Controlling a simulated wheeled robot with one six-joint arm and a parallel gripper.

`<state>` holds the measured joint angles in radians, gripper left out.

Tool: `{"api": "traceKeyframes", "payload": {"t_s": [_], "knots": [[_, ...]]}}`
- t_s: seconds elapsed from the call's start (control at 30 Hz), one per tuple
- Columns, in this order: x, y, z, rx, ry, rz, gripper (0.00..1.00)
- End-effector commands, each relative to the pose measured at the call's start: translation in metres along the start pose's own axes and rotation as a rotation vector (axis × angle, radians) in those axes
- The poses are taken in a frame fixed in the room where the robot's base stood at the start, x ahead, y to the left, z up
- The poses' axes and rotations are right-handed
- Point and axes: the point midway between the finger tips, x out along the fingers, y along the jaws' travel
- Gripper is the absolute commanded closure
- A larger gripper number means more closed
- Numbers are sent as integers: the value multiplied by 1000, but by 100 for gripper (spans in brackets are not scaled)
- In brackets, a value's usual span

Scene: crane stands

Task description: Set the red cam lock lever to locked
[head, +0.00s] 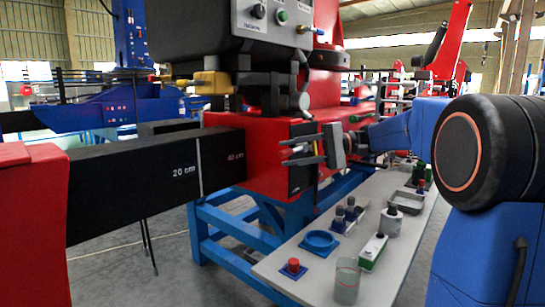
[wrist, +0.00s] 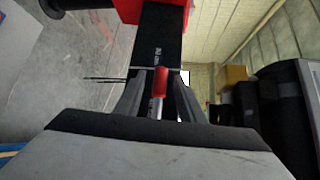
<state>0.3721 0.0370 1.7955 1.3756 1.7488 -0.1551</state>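The red cam lock lever (wrist: 160,80) shows in the wrist view as a red grip on a grey shaft, in front of a black beam. My gripper (wrist: 160,72) is open there, with one finger on each side of the lever; whether either finger touches it is unclear. In the head view my gripper (head: 284,151) points left at the red housing (head: 262,140), beside its black end plate (head: 302,165). I cannot make out the lever in the head view, so its locked or unlocked position is unclear.
A black beam (head: 150,180) marked in centimetres extends left from the red housing to a red block (head: 32,225). A grey bench (head: 330,255) with a blue ring, a glass and several small parts stands below my arm.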

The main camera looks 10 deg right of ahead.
Motion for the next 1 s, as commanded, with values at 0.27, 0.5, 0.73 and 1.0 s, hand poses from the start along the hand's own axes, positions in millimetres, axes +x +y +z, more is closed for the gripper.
{"api": "traceKeyframes", "payload": {"t_s": [0.27, 0.5, 0.73, 1.0], "knots": [[41, 0, 1, 0, -3, 0, 64], [56, 0, 0, 0, -1, 0, 64], [57, 0, 0, 0, -1, 0, 64], [57, 0, 0, 0, -1, 0, 100]]}}
